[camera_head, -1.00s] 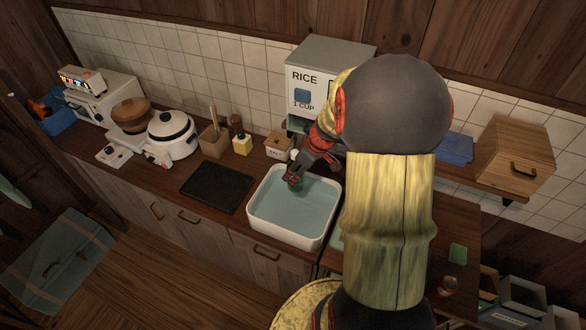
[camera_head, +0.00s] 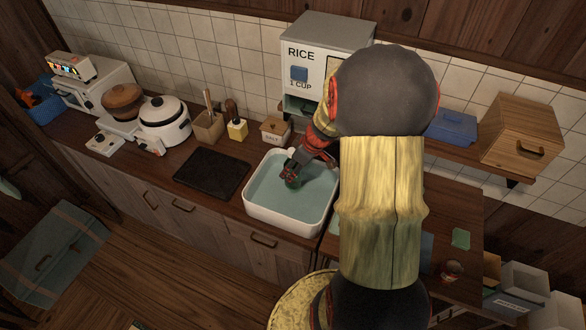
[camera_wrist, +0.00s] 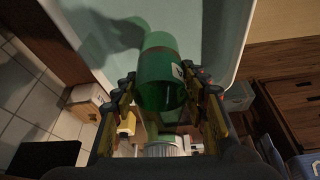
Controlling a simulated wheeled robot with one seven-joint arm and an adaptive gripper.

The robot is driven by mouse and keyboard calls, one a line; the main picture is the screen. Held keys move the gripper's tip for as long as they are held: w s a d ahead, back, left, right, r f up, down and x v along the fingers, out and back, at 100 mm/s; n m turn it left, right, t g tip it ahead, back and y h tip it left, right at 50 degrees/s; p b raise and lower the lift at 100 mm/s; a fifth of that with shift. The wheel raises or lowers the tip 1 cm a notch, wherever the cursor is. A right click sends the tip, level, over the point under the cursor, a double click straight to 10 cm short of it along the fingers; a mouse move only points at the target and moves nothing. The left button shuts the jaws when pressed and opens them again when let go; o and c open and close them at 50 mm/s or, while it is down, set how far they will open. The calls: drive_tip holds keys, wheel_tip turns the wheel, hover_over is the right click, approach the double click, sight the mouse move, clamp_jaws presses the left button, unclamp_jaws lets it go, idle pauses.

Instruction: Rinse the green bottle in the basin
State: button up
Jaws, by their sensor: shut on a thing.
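The green bottle (camera_wrist: 162,82) is between the fingers of my gripper (camera_wrist: 168,100) in the wrist view, and the fingers are shut on it. It has a small white label, and its far end reaches over the water. The white basin (camera_head: 264,218) holds pale blue-green water and sits in the counter. In the head view my gripper (camera_head: 291,173) is low inside the basin near its back edge, with the green bottle (camera_head: 293,182) partly hidden under it. I cannot tell how deep the bottle is in the water.
A black board (camera_head: 210,174) lies left of the basin. A salt box (camera_head: 275,129), a yellow bottle (camera_head: 237,128) and a utensil holder (camera_head: 208,126) stand behind. The rice dispenser (camera_head: 303,65) rises at the back.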

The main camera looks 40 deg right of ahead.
sight(299, 185)
drive_tip(key=shift+f+b, duration=4.2)
drive_tip(key=shift+b, duration=0.3)
drive_tip(key=shift+s, duration=0.1)
drive_tip(key=shift+s+d+b, duration=0.25)
drive_tip(key=shift+s+b, duration=0.1)
drive_tip(key=shift+s, duration=0.2)
drive_tip(key=shift+s+d+b, duration=0.2)
drive_tip(key=shift+s+b, duration=0.15)
drive_tip(key=shift+s, duration=0.15)
drive_tip(key=shift+w+a, duration=0.3)
drive_tip(key=shift+w, duration=0.45)
drive_tip(key=shift+w+a, duration=0.35)
drive_tip(key=shift+w, duration=0.45)
drive_tip(key=shift+w+a, duration=0.3)
drive_tip(key=shift+w, duration=0.45)
drive_tip(key=shift+s+d+b, duration=0.3)
drive_tip(key=shift+s+b, duration=0.2)
drive_tip(key=shift+s, duration=0.3)
drive_tip(key=shift+s+d+b, duration=0.35)
drive_tip(key=shift+s+b, duration=0.1)
drive_tip(key=shift+s, duration=0.3)
drive_tip(key=shift+s+d+b, duration=0.3)
drive_tip(key=shift+s+b, duration=0.2)
drive_tip(key=shift+s, duration=0.3)
drive_tip(key=shift+w, duration=0.1)
